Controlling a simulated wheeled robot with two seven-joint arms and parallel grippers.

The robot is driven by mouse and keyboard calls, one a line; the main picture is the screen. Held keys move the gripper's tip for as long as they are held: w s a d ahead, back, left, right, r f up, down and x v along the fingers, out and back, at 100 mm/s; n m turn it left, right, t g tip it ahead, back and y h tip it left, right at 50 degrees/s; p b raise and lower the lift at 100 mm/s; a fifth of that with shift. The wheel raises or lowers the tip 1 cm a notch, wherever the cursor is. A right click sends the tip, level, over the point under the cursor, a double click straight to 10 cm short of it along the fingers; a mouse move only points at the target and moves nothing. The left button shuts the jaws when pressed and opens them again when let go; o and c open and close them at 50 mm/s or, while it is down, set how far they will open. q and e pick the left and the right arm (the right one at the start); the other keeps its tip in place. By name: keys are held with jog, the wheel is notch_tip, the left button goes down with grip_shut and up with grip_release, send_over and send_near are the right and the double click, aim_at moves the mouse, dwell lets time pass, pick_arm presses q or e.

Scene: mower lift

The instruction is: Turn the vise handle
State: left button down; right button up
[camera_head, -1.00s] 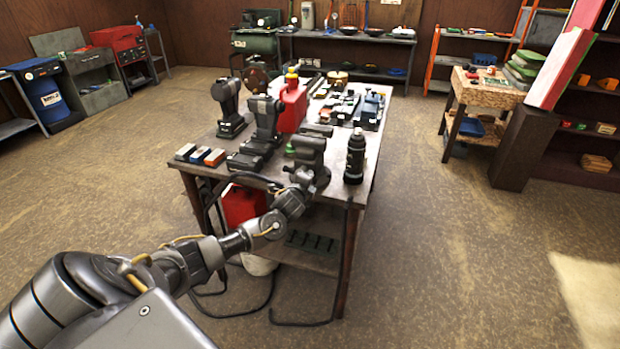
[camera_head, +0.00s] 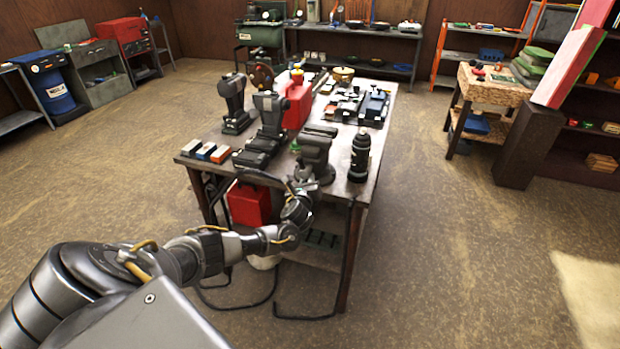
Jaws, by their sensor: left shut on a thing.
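The grey vise (camera_head: 317,150) is mounted at the near edge of the workbench (camera_head: 345,192). My left arm reaches in from the lower left, and my left gripper (camera_head: 303,186) is at the front of the vise, just below its jaws. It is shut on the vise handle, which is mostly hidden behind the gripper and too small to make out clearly. My right gripper is out of view.
A black bottle (camera_head: 360,158) stands just right of the vise. Cordless drills (camera_head: 270,120) and a red fuel can (camera_head: 297,103) stand to its left and behind. A red container (camera_head: 249,203) sits below the bench top.

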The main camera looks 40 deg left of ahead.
pick_arm(q)
jog(key=m, duration=0.1)
jog(key=a+r+m+p, duration=0.1)
jog(key=m, duration=0.1)
jog(key=a+m+t+y+p, duration=0.1)
jog(key=m, duration=0.1)
jog(key=shift+r, duration=0.25)
jog(key=shift+s+a+m+t+p, duration=0.1)
jog(key=shift+m+t+p, duration=0.3)
jog(key=shift+m, duration=1.2)
jog(key=c, duration=1.3)
grip_release()
jog(key=shift+d, duration=0.2)
jog(key=shift+o, duration=1.1)
jog(key=shift+d+f+m, duration=0.1)
jog(key=shift+d+m, duration=0.05)
jog(key=shift+m, duration=0.15)
jog(key=shift+s+f, duration=0.25)
jog(key=shift+s, duration=0.05)
jog(key=p+v, duration=0.1)
jog(key=v, duration=0.9)
jog(key=shift+s+d+r, duration=0.15)
jog(key=shift+r, duration=0.05)
